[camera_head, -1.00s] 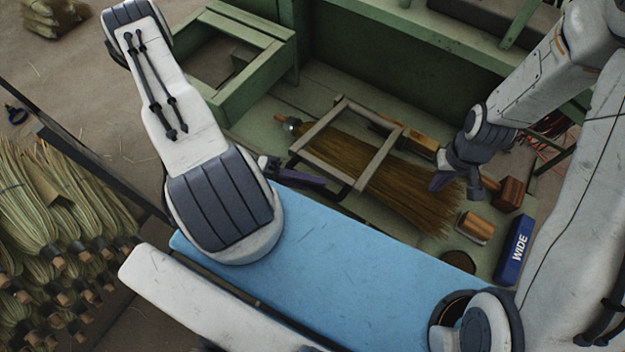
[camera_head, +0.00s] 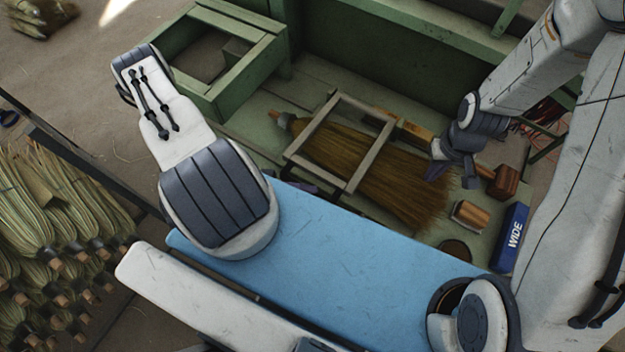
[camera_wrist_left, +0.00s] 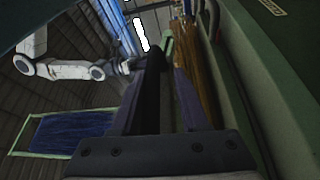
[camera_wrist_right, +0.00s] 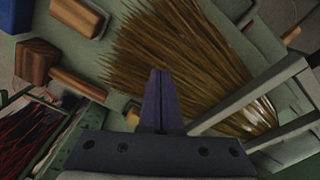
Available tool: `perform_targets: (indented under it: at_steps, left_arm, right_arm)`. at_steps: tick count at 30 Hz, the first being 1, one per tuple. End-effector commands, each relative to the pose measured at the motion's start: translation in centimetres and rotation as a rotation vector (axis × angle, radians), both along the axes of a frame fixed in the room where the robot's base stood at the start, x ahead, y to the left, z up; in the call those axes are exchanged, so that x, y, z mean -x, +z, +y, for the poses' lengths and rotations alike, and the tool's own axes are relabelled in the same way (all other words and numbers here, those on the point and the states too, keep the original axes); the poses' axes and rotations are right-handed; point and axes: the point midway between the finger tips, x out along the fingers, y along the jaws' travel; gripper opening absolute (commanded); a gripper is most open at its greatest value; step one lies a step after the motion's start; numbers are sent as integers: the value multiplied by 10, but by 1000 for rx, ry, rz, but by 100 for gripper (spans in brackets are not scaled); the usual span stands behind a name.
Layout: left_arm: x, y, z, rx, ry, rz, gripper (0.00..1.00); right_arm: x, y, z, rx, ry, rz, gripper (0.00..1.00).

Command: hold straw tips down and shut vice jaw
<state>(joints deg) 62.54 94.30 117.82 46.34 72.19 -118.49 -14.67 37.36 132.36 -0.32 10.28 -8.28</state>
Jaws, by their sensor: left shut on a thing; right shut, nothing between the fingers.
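The broom's brown straw (camera_head: 400,192) lies fanned on the green bench, its tips toward the lower right. The vice jaw (camera_head: 343,186), a grey rectangular frame, lies across the straw near its bound end. My right gripper (camera_head: 434,173) is shut and empty over the straw; the right wrist view shows its fingers (camera_wrist_right: 160,88) together against the straw (camera_wrist_right: 175,45). My left gripper (camera_head: 312,187) is mostly hidden behind my forearm, near the frame's near side.
A wooden mallet (camera_head: 505,181), a wooden block (camera_head: 470,214) and a blue box marked WIDE (camera_head: 511,236) lie right of the straw. A green open box frame (camera_head: 232,80) stands at the upper left. Straw bundles (camera_head: 45,215) fill the left.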

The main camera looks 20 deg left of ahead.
Motion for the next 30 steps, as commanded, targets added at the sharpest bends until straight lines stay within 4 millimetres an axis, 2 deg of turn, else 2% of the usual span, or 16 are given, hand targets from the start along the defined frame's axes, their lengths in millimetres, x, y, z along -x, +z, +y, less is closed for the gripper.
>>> perform_targets:
  at_steps: [1,10,15,26,27,29,30]
  left_arm:
    - [0,-18,2,-50,-10,0,0]
    - [0,-19,3,-53,-9,3,0]
    - [1,-38,2,-42,-7,-60,0]
    - [1,-43,3,-46,-7,-75,0]
    - [1,-43,3,-46,-7,-75,31]
    - [1,-42,3,-45,-7,-76,52]
    - [1,-42,3,-44,-7,-77,52]
  right_arm:
    - [0,-2,0,0,-1,0,0]
    - [0,-3,0,0,0,0,0]
    - [0,-2,0,0,0,0,0]
    - [0,-2,0,0,0,0,0]
    - [0,-2,0,0,0,0,0]
    - [0,-2,0,0,0,0,0]
    - [0,-2,0,0,0,0,0]
